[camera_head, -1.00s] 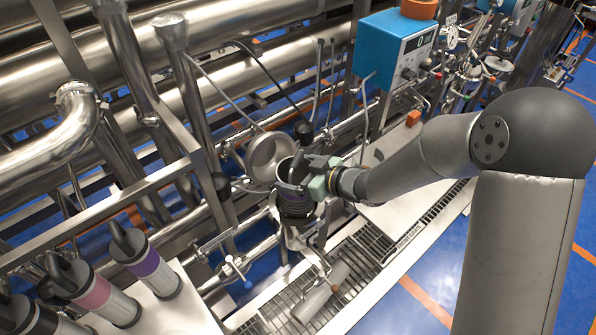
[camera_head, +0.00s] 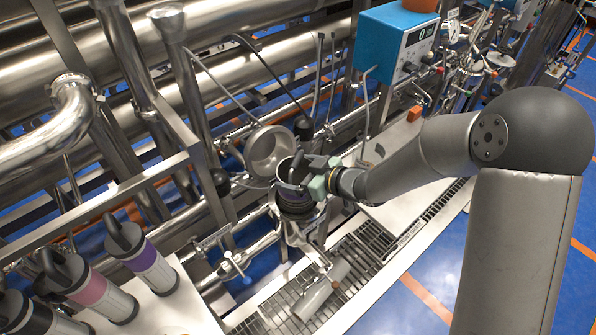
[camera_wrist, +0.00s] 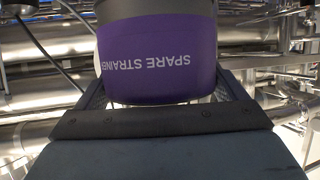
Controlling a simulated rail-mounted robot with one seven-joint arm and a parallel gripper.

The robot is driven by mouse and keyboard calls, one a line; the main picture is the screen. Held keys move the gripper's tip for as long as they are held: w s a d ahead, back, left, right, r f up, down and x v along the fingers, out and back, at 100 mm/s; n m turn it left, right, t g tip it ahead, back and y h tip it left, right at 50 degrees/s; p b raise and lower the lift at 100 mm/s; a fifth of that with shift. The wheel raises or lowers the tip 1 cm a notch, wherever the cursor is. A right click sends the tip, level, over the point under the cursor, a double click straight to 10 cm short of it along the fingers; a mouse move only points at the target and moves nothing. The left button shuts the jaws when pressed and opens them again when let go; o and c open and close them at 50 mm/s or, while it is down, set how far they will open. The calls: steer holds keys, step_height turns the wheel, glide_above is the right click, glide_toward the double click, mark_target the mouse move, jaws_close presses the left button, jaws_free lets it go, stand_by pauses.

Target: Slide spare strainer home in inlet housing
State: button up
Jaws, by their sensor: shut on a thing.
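The spare strainer (camera_head: 294,205) is a dark cylinder with a purple band and a loop handle on top. In the wrist view its purple label (camera_wrist: 160,75) reads SPARE STRAINER upside down and fills the space between the fingers. My gripper (camera_head: 310,178) is shut on it near the top and holds it roughly upright. The inlet housing (camera_head: 300,229) is a steel body directly below. The strainer's lower end is out of sight at the housing mouth, so its depth cannot be told. The housing's round lid (camera_head: 268,152) stands open behind.
Several strainers stand on a white shelf at lower left, one purple-banded (camera_head: 140,256) and one pink-banded (camera_head: 95,287). A grated drain (camera_head: 270,310) with a grey cylinder (camera_head: 320,292) lies below. Pipes crowd the back. A blue meter box (camera_head: 395,45) stands upper right.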

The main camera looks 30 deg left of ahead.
steer(key=shift+f+b, duration=3.2)
steer(key=shift+f, duration=1.05)
steer(key=shift+r+p, duration=0.4)
steer(key=shift+r, duration=0.1)
steer(key=shift+f+b, duration=0.5)
steer(key=shift+f, duration=0.15)
stand_by(0.8)
steer(key=shift+r, duration=0.15)
steer(key=shift+r+p, duration=0.45)
steer(key=shift+p, duration=0.1)
stand_by(0.8)
steer(key=shift+f, duration=0.1)
